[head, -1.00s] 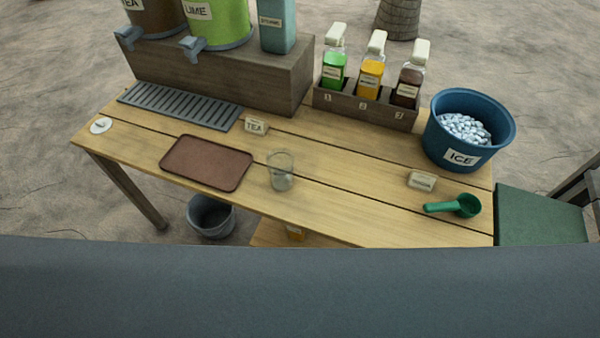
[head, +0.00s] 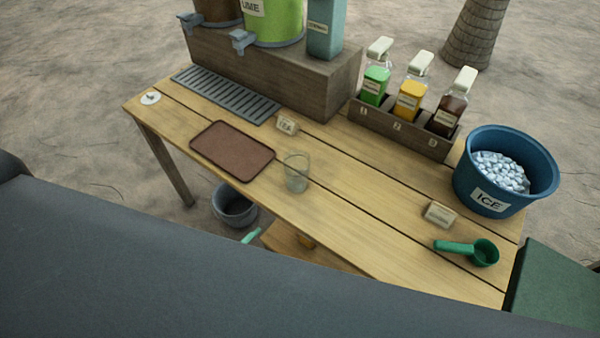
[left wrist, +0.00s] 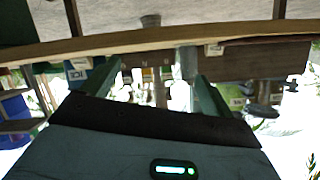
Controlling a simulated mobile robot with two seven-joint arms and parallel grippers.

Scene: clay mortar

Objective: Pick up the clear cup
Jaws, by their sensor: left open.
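The clear cup (head: 296,172) stands upright on the wooden table, just right of the brown tray (head: 232,150). It looks empty. In the left wrist view, which looks upside down, a pale translucent shape that seems to be the cup (left wrist: 188,62) shows near the right finger. My left gripper (left wrist: 155,75) is open, with its green fingers apart and nothing clearly held between them. In the head view only a green tip of the left gripper (head: 251,236) shows beyond the table's front edge, below and left of the cup. My right gripper is not in view.
A small tea sign (head: 287,124) stands behind the cup. A bottle rack (head: 400,130), a blue ice bucket (head: 467,180), another small sign (head: 440,213) and a green scoop (head: 484,253) are to the right. A grey bucket (head: 234,205) stands on the ground.

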